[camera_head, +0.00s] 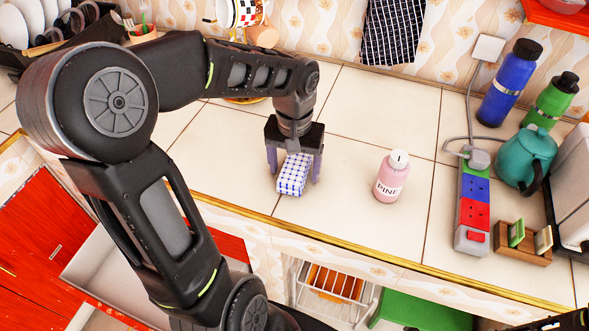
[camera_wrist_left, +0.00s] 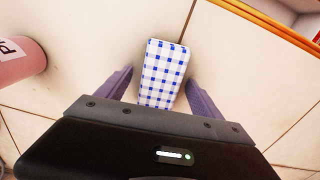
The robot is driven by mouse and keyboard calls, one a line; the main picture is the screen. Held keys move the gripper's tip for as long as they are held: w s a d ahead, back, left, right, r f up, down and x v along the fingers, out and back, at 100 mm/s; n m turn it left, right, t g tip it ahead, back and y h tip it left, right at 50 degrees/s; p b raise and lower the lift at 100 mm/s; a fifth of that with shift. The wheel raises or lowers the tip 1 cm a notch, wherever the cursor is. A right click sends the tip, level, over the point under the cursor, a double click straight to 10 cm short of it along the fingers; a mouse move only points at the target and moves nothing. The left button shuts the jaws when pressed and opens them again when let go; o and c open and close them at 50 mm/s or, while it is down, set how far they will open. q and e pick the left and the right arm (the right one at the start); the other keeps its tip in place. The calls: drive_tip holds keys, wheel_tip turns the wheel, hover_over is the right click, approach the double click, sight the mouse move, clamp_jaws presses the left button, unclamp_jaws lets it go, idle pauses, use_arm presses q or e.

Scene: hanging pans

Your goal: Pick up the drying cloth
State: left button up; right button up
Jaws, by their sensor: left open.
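The drying cloth (camera_head: 293,175) is a folded, blue-and-white checked bundle on the tiled counter. In the left wrist view the cloth (camera_wrist_left: 164,72) lies between the two fingers and reaches out beyond their tips. My left gripper (camera_head: 294,178) is open, pointing down, with one finger on each side of the cloth. In the left wrist view a gap shows beside the left gripper's (camera_wrist_left: 158,84) fingers. The cloth's near end is hidden by the gripper body. My right gripper is not in view; only a dark bit of arm shows at the bottom right corner.
A pink bottle (camera_head: 391,177) stands right of the cloth. Further right are a power strip (camera_head: 473,205), a teal kettle (camera_head: 524,160), and blue (camera_head: 508,84) and green (camera_head: 551,101) bottles. A dark checked cloth (camera_head: 393,30) hangs on the wall. Counter around the pink bottle is clear.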

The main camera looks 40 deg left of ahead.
sight(294, 166)
use_arm(q)
drive_tip(key=c, duration=1.4)
drive_tip(key=shift+r, duration=0.1)
drive_tip(key=shift+c, duration=0.2)
wheel_tip(294, 166, up, 10)
drive_tip(key=shift+f, duration=0.1)
